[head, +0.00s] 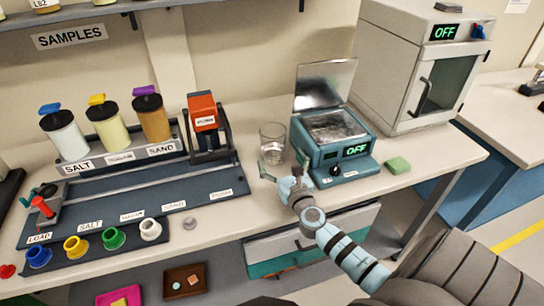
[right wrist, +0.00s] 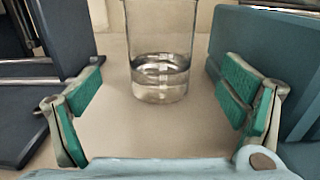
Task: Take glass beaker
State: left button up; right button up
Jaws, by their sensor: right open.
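The glass beaker (head: 272,145) stands upright on the bench between the sample rack and the small teal device. It is clear and holds some clear liquid low down. In the right wrist view the beaker (right wrist: 160,70) is straight ahead, beyond the fingertips, with its top cut off by the frame. My right gripper (head: 284,173) is just in front of the beaker. In the right wrist view its green-padded fingers (right wrist: 160,105) are wide apart with nothing between them. My left gripper is not in view.
The teal device (head: 340,172) with an open lid and OFF display is close on the beaker's right. The dark rack (head: 190,182) with a red-topped unit (head: 203,112) is on its left. A green sponge (head: 397,165) lies farther right. A white oven (head: 405,75) stands behind.

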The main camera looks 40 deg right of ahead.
jog(key=b+x, duration=0.1)
jog(key=x, duration=0.6)
jog(key=shift+w+f, duration=0.1)
jog(key=shift+f, duration=0.05)
jog(key=shift+a+r, duration=0.1)
jog(key=shift+r, duration=0.15)
jog(key=c, duration=1.5)
jog(key=shift+o, duration=0.2)
jog(key=shift+r, duration=0.15)
notch_tip(320, 180, up, 20)
jog(key=p, duration=1.8)
notch_tip(320, 180, up, 8)
jog(key=b, duration=0.2)
send_over(273, 145)
jog(key=w+d, duration=0.2)
jog(key=w, duration=0.1)
jog(key=shift+d, duration=0.15)
